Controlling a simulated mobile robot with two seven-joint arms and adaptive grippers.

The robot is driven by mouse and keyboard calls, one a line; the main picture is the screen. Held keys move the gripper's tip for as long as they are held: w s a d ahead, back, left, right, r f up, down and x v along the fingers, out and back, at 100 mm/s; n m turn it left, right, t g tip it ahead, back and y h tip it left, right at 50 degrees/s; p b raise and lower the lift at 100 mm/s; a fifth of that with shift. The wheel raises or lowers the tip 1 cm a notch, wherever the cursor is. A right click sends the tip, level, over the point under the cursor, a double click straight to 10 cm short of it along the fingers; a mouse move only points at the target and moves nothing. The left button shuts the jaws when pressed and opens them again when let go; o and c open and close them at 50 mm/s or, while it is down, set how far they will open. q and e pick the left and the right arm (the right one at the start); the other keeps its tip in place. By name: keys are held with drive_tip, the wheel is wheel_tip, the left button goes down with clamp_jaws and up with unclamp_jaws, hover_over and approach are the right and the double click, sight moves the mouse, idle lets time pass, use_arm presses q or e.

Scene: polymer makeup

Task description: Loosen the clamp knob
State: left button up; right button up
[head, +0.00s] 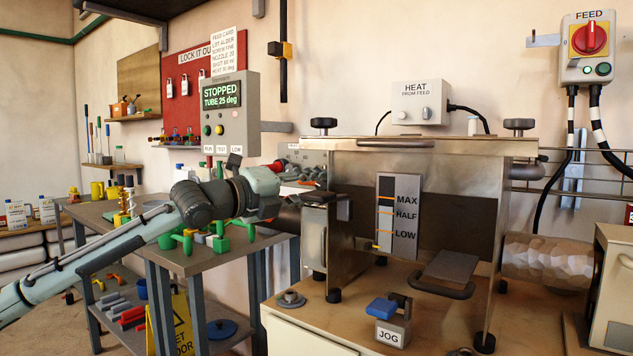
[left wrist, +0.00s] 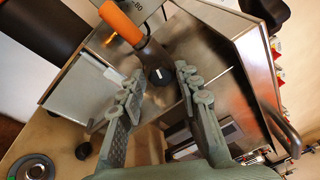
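A dark round knob (left wrist: 160,76) with a small white mark shows in the left wrist view, beside the metal housing. It looks like the clamp knob, though no label shows. A dark piece with an orange handle (left wrist: 119,21) runs down to it. My left gripper (left wrist: 160,88) is open, its two fingers apart on either side of the knob in this view. I cannot tell whether they touch it. In the head view, my left gripper (head: 272,190) is near the left side of the metal machine (head: 414,160), and the knob there is hidden. My right gripper is not in view.
Two black knobs (head: 323,124) (head: 519,126) stand on top of the machine. A control box (head: 230,112) reads STOPPED, TUBE 25 deg. A blue-topped JOG pedal (head: 391,318) and a round metal fitting (head: 290,298) sit on the bench. A grey table (head: 205,258) stands under my left arm.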

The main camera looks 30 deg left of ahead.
use_arm(q)
drive_tip(key=shift+w+d, duration=0.2)
drive_tip(key=shift+w, duration=0.3)
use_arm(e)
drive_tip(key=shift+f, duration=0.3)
use_arm(q)
clamp_jaws()
